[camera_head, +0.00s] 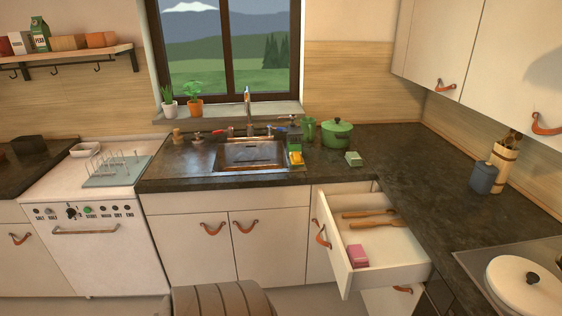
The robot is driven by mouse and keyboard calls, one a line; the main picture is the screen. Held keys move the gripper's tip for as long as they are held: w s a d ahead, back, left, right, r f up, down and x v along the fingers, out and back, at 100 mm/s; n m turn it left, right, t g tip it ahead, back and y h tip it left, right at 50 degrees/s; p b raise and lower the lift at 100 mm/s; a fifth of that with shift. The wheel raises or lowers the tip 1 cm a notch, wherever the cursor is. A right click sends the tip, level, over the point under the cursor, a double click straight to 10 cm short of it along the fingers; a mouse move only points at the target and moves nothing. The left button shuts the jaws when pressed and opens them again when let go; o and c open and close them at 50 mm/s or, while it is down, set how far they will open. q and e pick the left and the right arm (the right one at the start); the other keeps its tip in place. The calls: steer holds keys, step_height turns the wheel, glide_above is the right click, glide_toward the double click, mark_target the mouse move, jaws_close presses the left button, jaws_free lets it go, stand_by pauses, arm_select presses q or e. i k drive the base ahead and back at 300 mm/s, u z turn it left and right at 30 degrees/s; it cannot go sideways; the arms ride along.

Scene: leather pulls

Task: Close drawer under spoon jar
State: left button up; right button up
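The drawer (409,270) in the right-hand cabinet run is pulled far out to the left. Its white front (335,243) bears an orange leather pull (321,236). Inside lie wooden utensils (375,221) and a pink block-like item (358,255). The spoon jar (503,162), a light wooden holder with dark-handled utensils, stands on the right counter, to the right of the drawer and back from it. Neither of my grippers is in view.
A grey-blue canister (483,177) stands beside the jar. Another leather pull (403,289) shows below the open drawer. A brown ribbed shape (222,300) at the bottom centre is cut off. Floor shows left of the drawer.

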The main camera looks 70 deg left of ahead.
mark_target(395, 256)
steer(key=u, duration=0.75)
steer(key=i, duration=0.35)
steer(key=u, duration=1.25)
steer(key=k, duration=0.1)
steer(key=z, duration=0.45)
steer(key=k, duration=0.2)
steer(key=u, duration=0.55)
steer(key=i, duration=1.1)
steer(key=z, duration=0.7)
